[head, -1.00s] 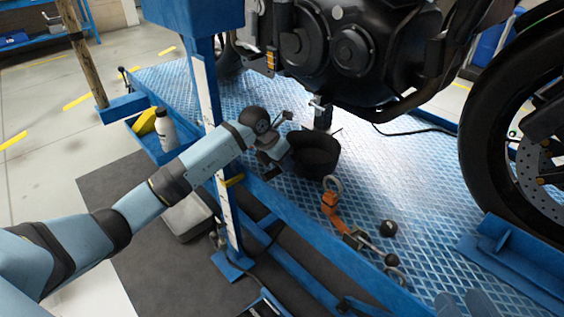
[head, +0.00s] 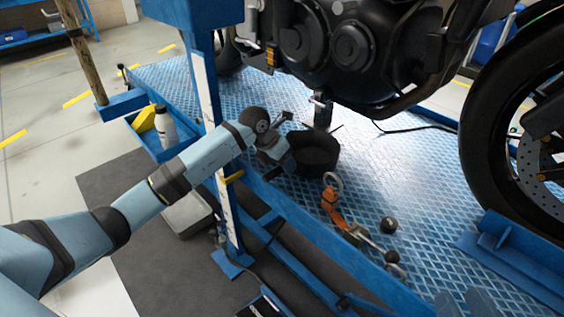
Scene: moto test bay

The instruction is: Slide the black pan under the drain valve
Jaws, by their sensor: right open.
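The black pan (head: 318,158) is a round, open tub on the blue diamond-plate lift deck, below the motorcycle engine. A small metal fitting that looks like the drain valve (head: 322,112) hangs from the engine's underside, above the pan's far side in the picture. My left gripper (head: 280,160) is at the pan's left side, close to or touching its rim. Its fingertips are dark against the pan, so I cannot tell whether they grip it. My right gripper (head: 460,301) shows only as pale tips at the bottom edge, open and away from the pan.
A lift post (head: 206,85) stands beside my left arm. The motorcycle wheel (head: 500,140) is at right. A white bottle (head: 166,128) stands in a blue tray.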

